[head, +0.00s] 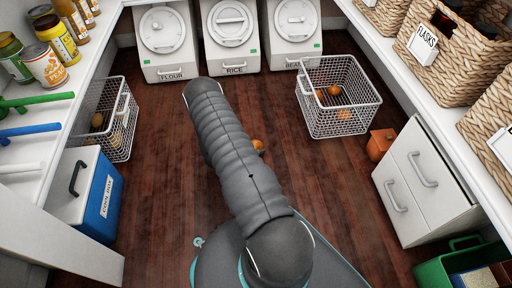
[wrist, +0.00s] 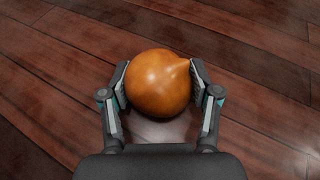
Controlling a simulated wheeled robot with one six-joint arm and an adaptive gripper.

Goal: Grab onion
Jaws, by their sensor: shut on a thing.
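In the wrist view, an orange-brown onion (wrist: 158,84) with a pointed tip at its upper right sits between the two pads of my gripper (wrist: 160,88). The pads touch it on its left and right sides. The wooden floor lies beneath it; I cannot tell whether the onion rests on the floor or is just above it. In the head view, the onion (head: 258,146) shows partly from behind my arm, over the middle of the floor. My gripper is hidden there by the arm.
A wire basket (head: 312,117) with several orange round items stands at right. Another wire basket (head: 128,140) holds brownish items at left. A blue cool box (head: 104,205), white drawers (head: 408,185), an orange box (head: 380,144) and a green crate (head: 432,272) line the sides. The middle floor is clear.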

